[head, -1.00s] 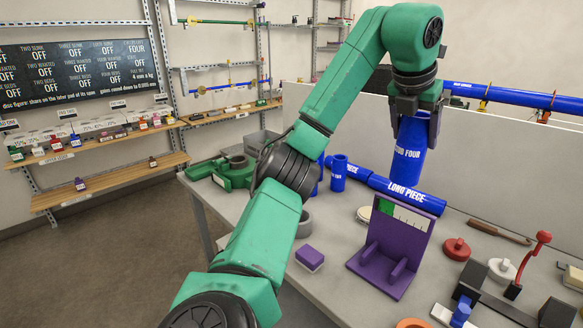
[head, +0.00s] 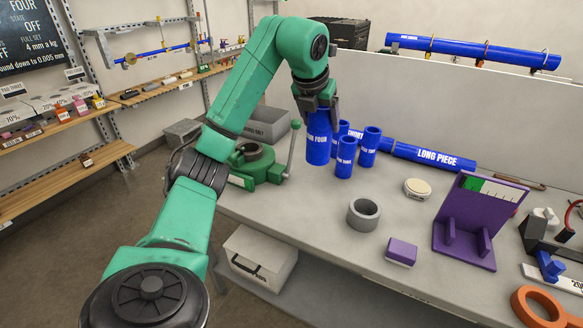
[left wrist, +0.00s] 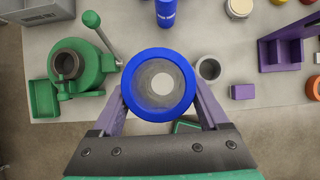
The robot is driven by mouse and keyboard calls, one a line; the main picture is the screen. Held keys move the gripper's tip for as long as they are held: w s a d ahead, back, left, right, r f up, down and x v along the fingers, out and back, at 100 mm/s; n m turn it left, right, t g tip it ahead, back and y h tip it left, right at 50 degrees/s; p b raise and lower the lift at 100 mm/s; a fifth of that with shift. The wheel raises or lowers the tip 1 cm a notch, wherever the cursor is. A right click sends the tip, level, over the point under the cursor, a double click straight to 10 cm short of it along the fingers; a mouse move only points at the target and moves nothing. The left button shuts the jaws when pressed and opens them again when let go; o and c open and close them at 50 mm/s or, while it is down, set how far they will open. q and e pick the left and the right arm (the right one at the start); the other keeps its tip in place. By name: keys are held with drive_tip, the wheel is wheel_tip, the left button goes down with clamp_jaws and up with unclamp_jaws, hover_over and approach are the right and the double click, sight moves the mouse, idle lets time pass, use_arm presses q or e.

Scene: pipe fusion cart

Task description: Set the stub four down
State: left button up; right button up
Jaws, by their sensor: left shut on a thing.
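Stub four (head: 318,146) is a wide blue pipe piece with white lettering, held upright. My left gripper (head: 317,104) is shut on its upper part. In the left wrist view the same stub (left wrist: 158,84) shows from above as a blue ring between the purple fingers, with a pale disc seen through its bore. In the head view its lower end is near the table top (head: 315,215); whether it touches cannot be told. My right gripper is not in view.
Several smaller blue stubs (head: 346,157) stand close to its right, before the long piece (head: 430,155). A green clamp device (head: 257,163) stands to its left. A grey ring (head: 363,213), purple block (head: 401,252) and purple stand (head: 477,225) lie nearer. Table between is clear.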

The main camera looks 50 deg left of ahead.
sight(328, 152)
use_arm(q)
drive_tip(key=f, duration=0.2)
drive_tip(key=d+f, duration=0.1)
drive_tip(key=f, duration=0.2)
drive_tip(key=w+d+f+b, duration=0.1)
drive_tip(key=f, duration=0.2)
drive_tip(key=shift+w+d+f, duration=0.1)
drive_tip(key=shift+f, duration=0.05)
wheel_tip(328, 152, down, 11)
drive_tip(key=shift+a+f+p, duration=0.2)
drive_tip(key=shift+a+p, duration=0.2)
drive_tip(key=o, duration=1.5)
drive_tip(key=shift+s, duration=0.2)
drive_tip(key=shift+r, duration=0.1)
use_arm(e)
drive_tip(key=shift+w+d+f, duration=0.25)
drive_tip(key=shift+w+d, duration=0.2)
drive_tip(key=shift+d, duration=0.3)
use_arm(q)
drive_tip(key=b+v, duration=0.2)
drive_tip(key=v, duration=1)
drive_tip(key=shift+w+d+r, duration=0.1)
drive_tip(key=shift+d+r, duration=0.05)
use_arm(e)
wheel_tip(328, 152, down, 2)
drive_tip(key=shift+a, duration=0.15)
